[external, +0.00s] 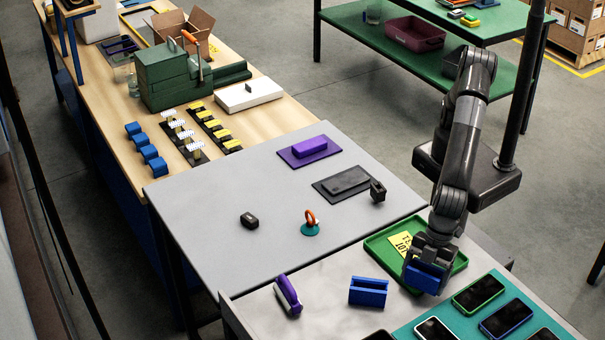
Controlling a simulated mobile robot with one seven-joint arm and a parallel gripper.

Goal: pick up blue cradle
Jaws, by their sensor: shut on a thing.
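My gripper (428,262) points down at the right, over the near right part of the green tray (378,248). It is shut on a blue cradle (421,281), a blocky blue piece partly hidden by the fingers. I cannot tell whether this piece touches the tray or hangs just above it. A second blue block of similar look, with a slot along its top (368,292), stands on the light grey table left of my gripper, apart from it.
A yellow card (403,243) lies in the tray. Phones lie on a teal mat (458,322) at the near right. A purple piece (288,294) stands to the left. The grey table (240,270) has free room around a small black block (249,220).

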